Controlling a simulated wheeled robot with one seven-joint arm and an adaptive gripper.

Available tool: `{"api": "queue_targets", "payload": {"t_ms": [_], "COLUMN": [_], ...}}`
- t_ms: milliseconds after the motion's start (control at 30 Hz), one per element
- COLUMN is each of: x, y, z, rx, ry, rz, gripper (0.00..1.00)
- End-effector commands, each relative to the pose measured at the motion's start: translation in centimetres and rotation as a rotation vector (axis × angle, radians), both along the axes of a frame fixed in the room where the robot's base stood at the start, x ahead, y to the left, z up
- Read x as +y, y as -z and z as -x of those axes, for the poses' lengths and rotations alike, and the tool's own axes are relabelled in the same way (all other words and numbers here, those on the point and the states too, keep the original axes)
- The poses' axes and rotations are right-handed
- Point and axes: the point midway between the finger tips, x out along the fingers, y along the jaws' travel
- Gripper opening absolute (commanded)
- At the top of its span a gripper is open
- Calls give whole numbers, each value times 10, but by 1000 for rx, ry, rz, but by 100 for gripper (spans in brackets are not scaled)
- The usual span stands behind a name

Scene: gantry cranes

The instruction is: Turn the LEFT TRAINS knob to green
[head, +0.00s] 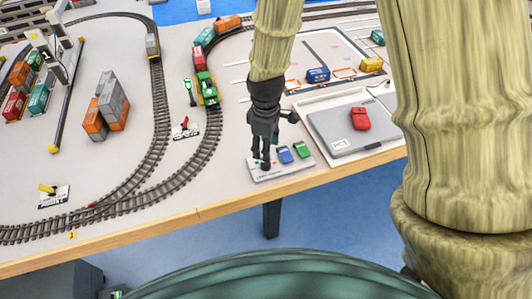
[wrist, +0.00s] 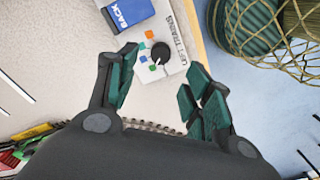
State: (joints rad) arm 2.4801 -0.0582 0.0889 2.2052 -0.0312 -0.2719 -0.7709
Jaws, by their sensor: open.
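The LEFT TRAINS knob (wrist: 160,52) is a round black dial on a light panel (wrist: 176,66) in the wrist view. In the head view my gripper (head: 261,165) points down over the left part of the panel (head: 285,173) and hides the knob.
A blue BACK button (wrist: 127,13) sits beside the knob; in the head view a blue (head: 285,155) and a green button (head: 301,149) are right of my gripper. A grey board with a red piece (head: 361,118) lies further right. Tracks and a green locomotive (head: 207,88) are left.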

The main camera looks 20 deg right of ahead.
Motion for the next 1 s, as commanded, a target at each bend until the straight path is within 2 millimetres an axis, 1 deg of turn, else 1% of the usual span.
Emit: {"api": "queue_targets", "payload": {"t_ms": [33, 200, 400, 567, 1000], "x": [0, 0, -1, -1, -1], "y": [-8, -28, -42, -45, -45], "z": [-1, 0, 0, 1, 0], "rx": [-3, -1, 1, 1, 1], "ry": [0, 1, 2, 1, 1], "rz": [0, 0, 1, 1, 1], "gripper": [50, 50, 50, 50, 50]}}
